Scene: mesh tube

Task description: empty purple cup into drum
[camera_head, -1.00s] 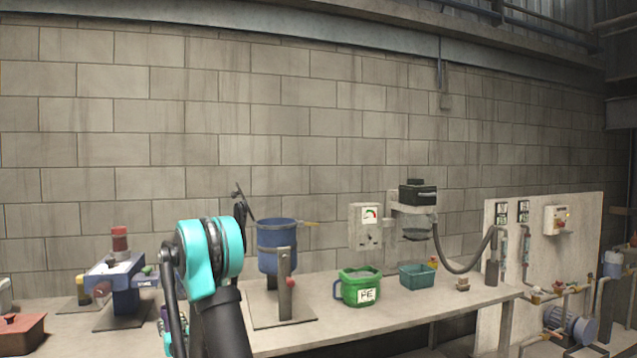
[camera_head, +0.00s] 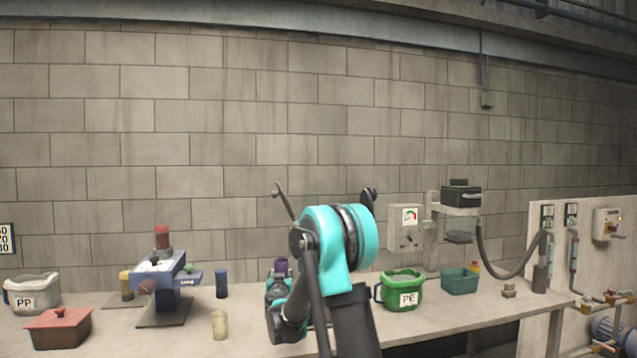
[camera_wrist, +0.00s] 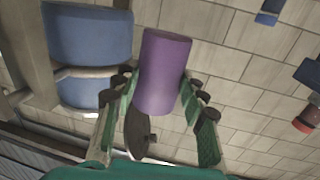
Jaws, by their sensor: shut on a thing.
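The purple cup (camera_wrist: 165,72) is between the fingers of my gripper (camera_wrist: 156,92) in the wrist view. The fingers are shut on its sides. In the head view a small part of the cup (camera_head: 281,265) shows above my gripper (camera_head: 280,284), over the bench. The blue drum (camera_wrist: 90,38) shows in the wrist view, left of the cup and apart from it in the picture. In the head view my arm hides most of the drum. I cannot see what is inside the cup.
On the bench, the green PE pail (camera_head: 401,291) and teal bin (camera_head: 459,281) stand right of my arm. The blue press (camera_head: 166,285), a dark blue cup (camera_head: 222,284), a beige cup (camera_head: 219,324), the PP pail (camera_head: 33,292) and a red-brown box (camera_head: 58,328) stand left.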

